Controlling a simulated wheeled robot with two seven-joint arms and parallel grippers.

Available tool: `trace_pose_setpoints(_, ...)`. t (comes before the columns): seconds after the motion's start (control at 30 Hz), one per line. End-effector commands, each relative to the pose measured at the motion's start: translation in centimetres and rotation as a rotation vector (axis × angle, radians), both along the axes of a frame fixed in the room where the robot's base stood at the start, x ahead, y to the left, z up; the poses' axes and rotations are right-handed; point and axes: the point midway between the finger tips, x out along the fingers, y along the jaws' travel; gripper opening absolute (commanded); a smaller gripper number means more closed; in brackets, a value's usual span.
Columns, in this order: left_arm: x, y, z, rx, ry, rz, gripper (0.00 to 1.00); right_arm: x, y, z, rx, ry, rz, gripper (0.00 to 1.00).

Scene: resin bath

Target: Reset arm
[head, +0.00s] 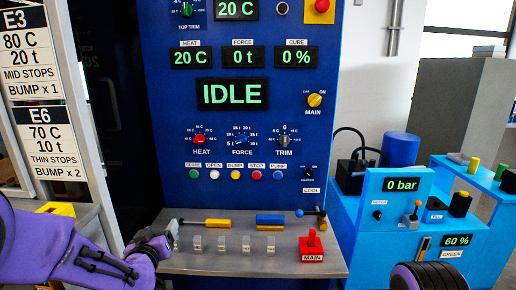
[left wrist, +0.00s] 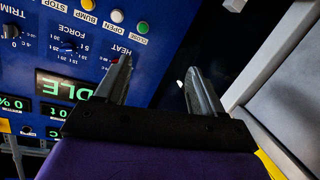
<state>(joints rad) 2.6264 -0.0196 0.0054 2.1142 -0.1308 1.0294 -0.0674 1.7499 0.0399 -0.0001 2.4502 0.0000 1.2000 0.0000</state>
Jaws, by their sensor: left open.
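My left arm, purple, comes in from the left in the head view. Its grey gripper (head: 165,238) is over the left end of the metal shelf below the blue control panel (head: 265,130). In the left wrist view my left gripper (left wrist: 154,76) shows two grey fingers spread apart with nothing between them. The panel appears tilted behind them, and a dark gap lies beyond the right finger. Part of my right arm shows at the bottom right of the head view; its gripper is out of sight.
The display (head: 232,94) reads IDLE. A light blue pump unit (head: 375,240) reading 0 bar stands at right. Sign boards (head: 30,90) hang at left.

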Motion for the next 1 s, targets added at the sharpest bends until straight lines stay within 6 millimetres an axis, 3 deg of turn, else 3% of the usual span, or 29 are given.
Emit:
trace_pose_setpoints(0.17, -4.7, 1.5, -9.6, -0.064, 0.177, 0.076, 0.68, 0.0, 0.0, 0.0, 0.000, 0.000, 0.000, 0.43)
trace_pose_setpoints(0.27, -9.6, 2.4, -16.5, -0.098, 0.323, 0.137, 0.68, 0.0, 0.0, 0.0, 0.000, 0.000, 0.000, 0.43)
trace_pose_setpoints(0.4, -19.0, 3.7, -25.2, -0.117, 0.559, 0.230, 0.68, 0.0, 0.0, 0.0, 0.000, 0.000, 0.000, 0.43)
trace_pose_setpoints(0.5, -26.5, 4.3, -29.8, -0.110, 0.736, 0.283, 0.68, 0.0, 0.0, 0.0, 0.000, 0.000, 0.000, 0.43)
trace_pose_setpoints(0.6, -33.0, 4.6, -32.8, -0.093, 0.889, 0.312, 0.68, 0.0, 0.0, 0.0, 0.000, 0.000, 0.000, 0.43)
trace_pose_setpoints(0.7, -37.4, 4.6, -34.6, -0.081, 0.994, 0.323, 0.68, 0.0, 0.0, 0.0, 0.000, 0.000, 0.000, 0.43)
trace_pose_setpoints(0.83, -39.6, 4.1, -35.5, -0.075, 1.046, 0.327, 0.68, 0.0, 0.0, 0.0, 0.000, 0.000, 0.000, 0.43)
trace_pose_setpoints(1.0, -39.6, 4.1, -35.5, -0.074, 1.046, 0.326, 0.68, 0.0, 0.0, 0.0, 0.000, 0.000, 0.000, 0.43)
